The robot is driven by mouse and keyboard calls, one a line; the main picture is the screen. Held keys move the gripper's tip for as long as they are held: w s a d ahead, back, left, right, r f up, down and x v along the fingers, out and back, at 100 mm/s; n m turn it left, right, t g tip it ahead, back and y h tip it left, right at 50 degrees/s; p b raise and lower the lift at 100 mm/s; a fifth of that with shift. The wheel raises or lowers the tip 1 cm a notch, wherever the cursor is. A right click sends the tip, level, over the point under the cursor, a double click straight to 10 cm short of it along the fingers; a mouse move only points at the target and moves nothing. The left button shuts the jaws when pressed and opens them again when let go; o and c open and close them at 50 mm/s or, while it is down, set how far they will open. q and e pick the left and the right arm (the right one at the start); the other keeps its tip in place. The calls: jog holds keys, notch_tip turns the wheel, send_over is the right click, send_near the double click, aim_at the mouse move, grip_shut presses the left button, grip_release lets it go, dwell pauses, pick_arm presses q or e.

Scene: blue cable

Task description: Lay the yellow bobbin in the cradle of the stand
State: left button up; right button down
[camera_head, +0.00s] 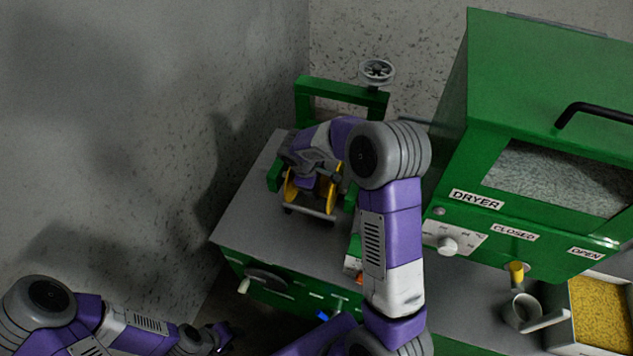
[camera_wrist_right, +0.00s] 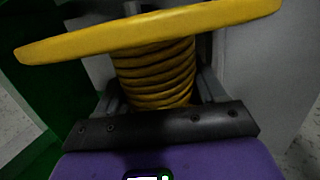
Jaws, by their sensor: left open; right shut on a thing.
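The yellow bobbin (camera_head: 291,190) is at the green stand (camera_head: 274,176) on the grey bench top, largely covered by my right gripper in the head view. In the right wrist view the bobbin (camera_wrist_right: 155,85) shows a wide yellow flange and a ribbed yellow winding, close against the gripper. My right gripper (camera_head: 318,184) is shut on it from above. Green uprights show on both sides of the bobbin. Whether it rests in the cradle or hangs just over it is hidden. My left gripper (camera_head: 222,337) is open and empty, low at the left, away from the stand.
A green frame (camera_head: 345,92) with a grey handwheel (camera_head: 377,71) stands behind. The green dryer (camera_head: 540,130) fills the right, with a grey mug-like vessel (camera_head: 522,312) and a tray of yellow grains (camera_head: 602,315) before it. A crank (camera_head: 268,279) sits on the bench front.

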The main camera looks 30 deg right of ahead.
dwell(0.4)
jog(key=shift+c, duration=0.5)
grip_release()
jog(key=shift+o, duration=0.4)
jog(key=shift+f, duration=0.1)
jog(key=p+v, duration=0.1)
jog(key=v, duration=0.6)
jog(key=shift+a+r+p, duration=0.1)
jog(key=shift+r+p, duration=0.2)
jog(key=shift+p, duration=0.05)
jog(key=shift+r, duration=0.1)
